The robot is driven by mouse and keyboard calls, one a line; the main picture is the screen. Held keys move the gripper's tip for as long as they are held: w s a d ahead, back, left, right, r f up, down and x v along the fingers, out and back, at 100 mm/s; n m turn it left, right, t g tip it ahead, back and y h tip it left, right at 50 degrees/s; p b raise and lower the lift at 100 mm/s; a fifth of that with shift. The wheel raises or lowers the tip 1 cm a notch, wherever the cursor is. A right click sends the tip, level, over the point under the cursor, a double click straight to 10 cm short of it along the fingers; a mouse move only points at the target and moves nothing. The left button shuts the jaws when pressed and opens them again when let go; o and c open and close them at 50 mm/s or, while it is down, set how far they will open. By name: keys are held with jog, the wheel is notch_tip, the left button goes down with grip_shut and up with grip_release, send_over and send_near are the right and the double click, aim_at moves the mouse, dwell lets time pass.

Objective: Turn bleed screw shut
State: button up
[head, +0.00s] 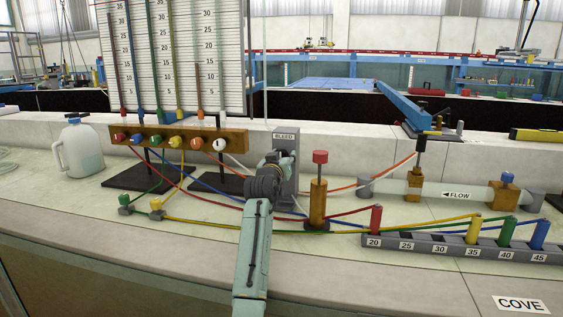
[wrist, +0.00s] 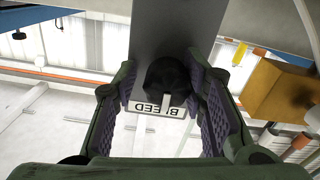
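The bleed screw is a dark round knob (wrist: 168,78) with a pale mark, on a grey upright plate (head: 287,142) with a BLEED label. The label (wrist: 156,107) appears upside down in the wrist view. My gripper (head: 276,163) is at the plate in the head view and hides the knob there. In the wrist view, my gripper (wrist: 162,82) is open with its purple-padded fingers on either side of the knob. A gap shows at the left finger; the right finger is very close, and I cannot tell whether it touches.
A wooden block with coloured knobs (head: 238,140) stands just left of the plate. A brass post with a red top (head: 318,200) stands close on the right. Coloured tubes cross the bench around my arm. A numbered grey rack (head: 425,245) lies at the front right.

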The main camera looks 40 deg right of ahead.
jog(key=shift+w+a+f, duration=0.2)
jog(key=shift+a+f, duration=0.1)
jog(key=shift+a, duration=0.4)
jog(key=s+v, duration=0.1)
jog(key=v, duration=1)
jog(key=shift+d+r, duration=0.25)
jog(key=shift+r, duration=0.1)
